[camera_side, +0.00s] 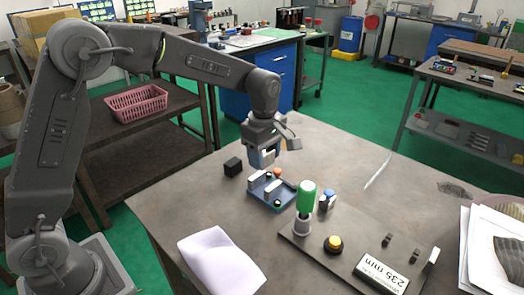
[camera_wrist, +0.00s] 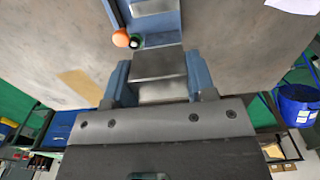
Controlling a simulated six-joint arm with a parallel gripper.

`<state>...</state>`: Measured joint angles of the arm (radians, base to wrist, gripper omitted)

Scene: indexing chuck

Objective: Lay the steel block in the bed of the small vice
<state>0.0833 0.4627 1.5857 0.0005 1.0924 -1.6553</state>
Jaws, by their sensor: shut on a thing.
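The steel block (camera_wrist: 160,72) is pale grey metal, held between the two blue fingers of my gripper (camera_wrist: 158,84) in the wrist view. In the side view my gripper (camera_side: 264,158) is above the table with the steel block (camera_side: 268,156) partly hidden by the fingers. The small vice (camera_side: 270,192) has a blue base and grey jaws, with an orange ball beside it. It stands on the table below my gripper and slightly nearer the camera. In the wrist view part of the vice (camera_wrist: 154,20) shows at the top edge, beyond the block.
A black block (camera_side: 233,166) lies left of the vice. To the right stand a green handle (camera_side: 307,195), a blue-topped part (camera_side: 327,200), a yellow button (camera_side: 333,244) and a 235 mm sign (camera_side: 381,275). White paper (camera_side: 220,262) lies in front. The table behind is clear.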

